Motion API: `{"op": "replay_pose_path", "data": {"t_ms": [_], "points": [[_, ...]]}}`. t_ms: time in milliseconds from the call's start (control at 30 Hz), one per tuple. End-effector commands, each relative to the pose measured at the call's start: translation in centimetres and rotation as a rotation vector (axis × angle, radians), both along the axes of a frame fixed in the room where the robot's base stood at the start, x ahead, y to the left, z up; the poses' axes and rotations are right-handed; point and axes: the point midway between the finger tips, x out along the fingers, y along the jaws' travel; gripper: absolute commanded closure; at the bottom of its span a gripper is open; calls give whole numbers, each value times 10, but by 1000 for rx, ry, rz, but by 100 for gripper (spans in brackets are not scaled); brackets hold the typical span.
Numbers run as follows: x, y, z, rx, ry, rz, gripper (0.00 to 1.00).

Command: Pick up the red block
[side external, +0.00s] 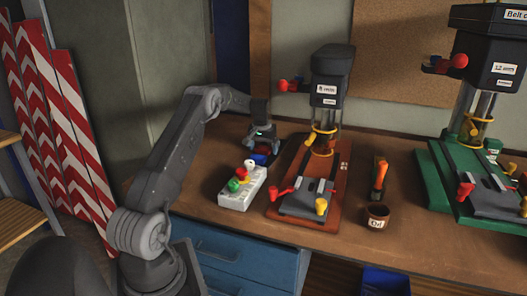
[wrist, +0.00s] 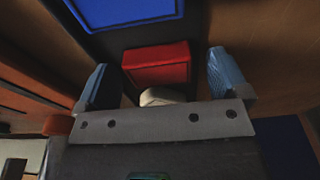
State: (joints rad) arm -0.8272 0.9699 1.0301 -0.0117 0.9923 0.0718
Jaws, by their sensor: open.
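The red block (wrist: 157,62) shows in the wrist view as a box-shaped piece just ahead of my gripper, between the lines of its two fingers. My gripper (wrist: 158,72) is open, with one blue finger on each side and a clear gap around the block. Nothing is held. In the side view my gripper (side external: 263,143) points down over the back of the bench, close above a blue item (side external: 259,159). The red block is hard to make out there, as the gripper is in the way. A pale rounded thing (wrist: 161,96) shows between the fingers, below the block.
A white box with red, white and green knobs (side external: 240,193) lies in front of my gripper. A drill press on a red-brown base (side external: 329,195) stands close to the right. A small cup (side external: 376,217) and a green-based press (side external: 437,170) are further right.

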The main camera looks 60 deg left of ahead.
Motion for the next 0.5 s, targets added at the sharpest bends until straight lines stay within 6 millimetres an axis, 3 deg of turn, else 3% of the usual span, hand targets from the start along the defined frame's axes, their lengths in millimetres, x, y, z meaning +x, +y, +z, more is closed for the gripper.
{"op": "replay_pose_path", "data": {"t_ms": [100, 500], "points": [[0, 0, 1, 1, -1, 0, 7], [0, 0, 1, 1, -1, 0, 46]]}}
